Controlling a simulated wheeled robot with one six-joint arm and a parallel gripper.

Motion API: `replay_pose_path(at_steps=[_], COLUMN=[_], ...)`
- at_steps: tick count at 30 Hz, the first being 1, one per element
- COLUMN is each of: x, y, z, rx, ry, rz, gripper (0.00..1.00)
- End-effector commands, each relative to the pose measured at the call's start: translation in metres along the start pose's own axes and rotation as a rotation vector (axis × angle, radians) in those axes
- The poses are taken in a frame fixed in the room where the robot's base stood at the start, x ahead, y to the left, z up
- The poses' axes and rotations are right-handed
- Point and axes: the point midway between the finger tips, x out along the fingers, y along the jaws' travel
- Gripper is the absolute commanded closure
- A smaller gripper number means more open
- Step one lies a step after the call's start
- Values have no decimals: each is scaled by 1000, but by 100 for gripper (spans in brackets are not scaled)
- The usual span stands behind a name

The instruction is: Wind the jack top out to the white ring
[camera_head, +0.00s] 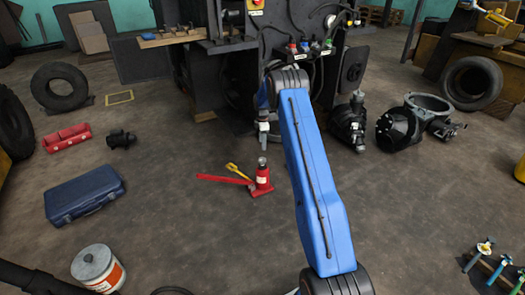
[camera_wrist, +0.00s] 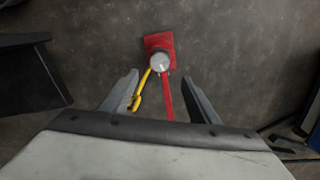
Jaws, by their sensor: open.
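A red bottle jack (camera_head: 262,178) stands upright on the floor in the head view, with a grey round top. In the wrist view the jack (camera_wrist: 151,43) is seen from above, its round grey top (camera_wrist: 159,63) facing me. A red handle (camera_head: 222,179) and a yellow piece (camera_head: 237,170) extend from beside it. No white ring can be made out. My gripper (camera_wrist: 158,84) is open and empty above the floor, with the jack top just beyond its fingertips. The yellow piece (camera_wrist: 141,90) and red handle (camera_wrist: 167,98) appear between the fingers.
Dark machine parts (camera_head: 412,120) stand at right.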

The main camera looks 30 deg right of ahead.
Motion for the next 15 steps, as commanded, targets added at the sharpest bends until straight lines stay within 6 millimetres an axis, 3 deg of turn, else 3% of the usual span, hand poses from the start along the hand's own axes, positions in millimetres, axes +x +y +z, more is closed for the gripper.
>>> replay_pose_path(at_steps=[6, 15], x=[-30, -41], y=[0, 0], z=[0, 0], rx=[0, 0], ry=[0, 0], rz=[-1, -1], gripper=[45, 45])
